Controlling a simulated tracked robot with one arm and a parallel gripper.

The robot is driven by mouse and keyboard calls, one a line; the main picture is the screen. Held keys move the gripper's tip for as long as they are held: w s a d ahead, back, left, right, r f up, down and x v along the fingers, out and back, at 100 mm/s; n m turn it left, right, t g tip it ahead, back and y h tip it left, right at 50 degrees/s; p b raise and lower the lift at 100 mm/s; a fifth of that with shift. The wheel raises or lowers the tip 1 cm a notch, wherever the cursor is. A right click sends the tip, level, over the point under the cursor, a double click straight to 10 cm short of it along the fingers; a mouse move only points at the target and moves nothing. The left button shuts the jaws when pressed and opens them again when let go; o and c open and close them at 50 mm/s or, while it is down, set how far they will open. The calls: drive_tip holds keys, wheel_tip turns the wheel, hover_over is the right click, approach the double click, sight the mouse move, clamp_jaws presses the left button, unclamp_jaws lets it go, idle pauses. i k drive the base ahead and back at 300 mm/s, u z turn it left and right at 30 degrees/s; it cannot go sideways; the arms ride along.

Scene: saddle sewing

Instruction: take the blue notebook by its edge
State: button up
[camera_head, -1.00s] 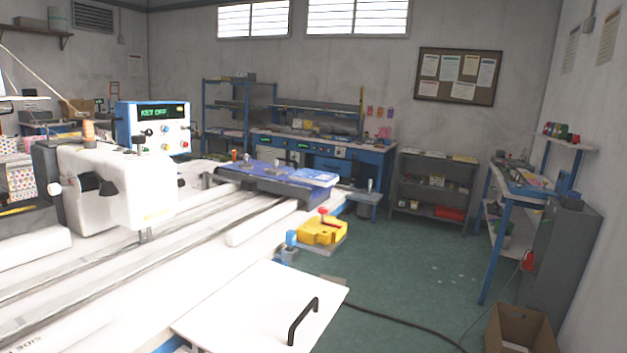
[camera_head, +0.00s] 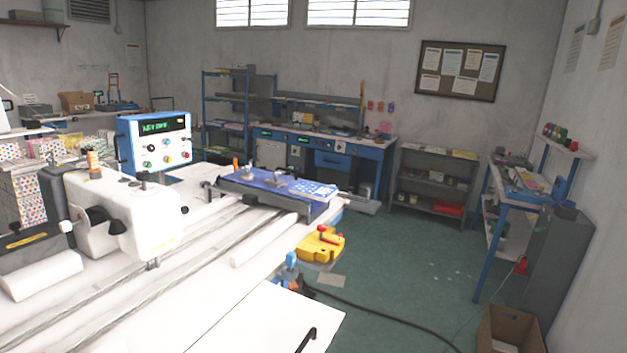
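My gripper is not in view. I cannot pick out a blue notebook for certain. A flat blue-and-white item (camera_head: 313,189) lies at the right end of a blue plate (camera_head: 250,180) on the long white machine bed, in the middle of the view. It may be a notebook or a printed card; it is too small to tell. Small metal and orange-topped parts stand on the plate to its left.
A white sewing machine head (camera_head: 125,215) and a blue control box (camera_head: 155,142) stand at left. A white panel (camera_head: 260,320) fills the near foreground, with a yellow block (camera_head: 320,243) beyond it. Green floor (camera_head: 400,260) is open at right; a cable crosses it. A cardboard box (camera_head: 508,330) sits at lower right.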

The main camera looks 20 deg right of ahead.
sight(315, 191)
drive_tip(key=z, duration=0.6)
drive_tip(key=i, duration=1)
drive_tip(key=z, duration=0.7)
drive_tip(key=i, duration=1.25)
drive_tip(key=u, duration=0.65)
drive_tip(key=i, duration=1.05)
drive_tip(key=u, duration=0.85)
drive_tip(key=k, duration=0.7)
drive_tip(key=u, duration=0.15)
drive_tip(key=i, duration=0.8)
drive_tip(key=z, duration=0.1)
